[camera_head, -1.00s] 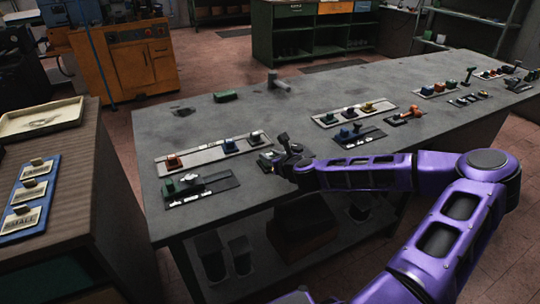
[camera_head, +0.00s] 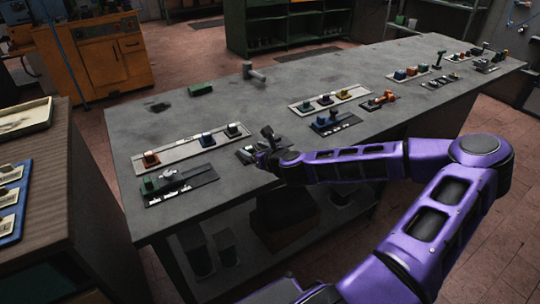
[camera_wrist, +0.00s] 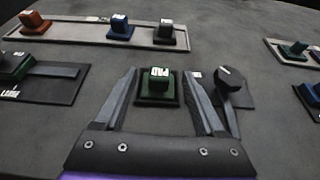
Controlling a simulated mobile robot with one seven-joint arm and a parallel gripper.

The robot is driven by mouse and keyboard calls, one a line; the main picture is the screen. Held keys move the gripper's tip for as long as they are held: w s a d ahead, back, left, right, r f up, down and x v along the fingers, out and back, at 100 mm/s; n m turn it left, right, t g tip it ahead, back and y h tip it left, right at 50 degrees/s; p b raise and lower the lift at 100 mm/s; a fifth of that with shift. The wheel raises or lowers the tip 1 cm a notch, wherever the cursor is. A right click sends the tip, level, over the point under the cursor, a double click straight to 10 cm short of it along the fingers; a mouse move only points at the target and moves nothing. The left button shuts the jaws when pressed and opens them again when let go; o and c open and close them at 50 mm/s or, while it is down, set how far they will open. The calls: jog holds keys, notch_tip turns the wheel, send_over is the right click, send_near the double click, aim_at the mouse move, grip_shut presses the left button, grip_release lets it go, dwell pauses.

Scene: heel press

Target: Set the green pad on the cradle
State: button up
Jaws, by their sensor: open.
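In the wrist view a small green pad (camera_wrist: 158,83) with a white label on top sits on a dark square base on the grey table. My gripper (camera_wrist: 159,75) is open, with one finger on each side of the pad. Gaps show between the pad and both fingers. In the head view my gripper (camera_head: 262,150) is low at the table's near edge and largely hides the pad. A black-knobbed lever (camera_wrist: 230,85) stands just right of the right finger. I cannot tell which fixture is the cradle.
A pale tray (camera_wrist: 85,33) with red, blue and dark blocks lies beyond my gripper. A black board (camera_wrist: 60,88) with a dark green piece lies to its left. More trays line the table (camera_head: 290,88) to the right. A loose green block (camera_head: 200,89) lies at the back.

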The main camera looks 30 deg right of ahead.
jog(key=p+v, duration=0.4)
jog(key=v, duration=0.9)
jog(key=shift+s+r, duration=0.15)
jog(key=shift+s, duration=0.1)
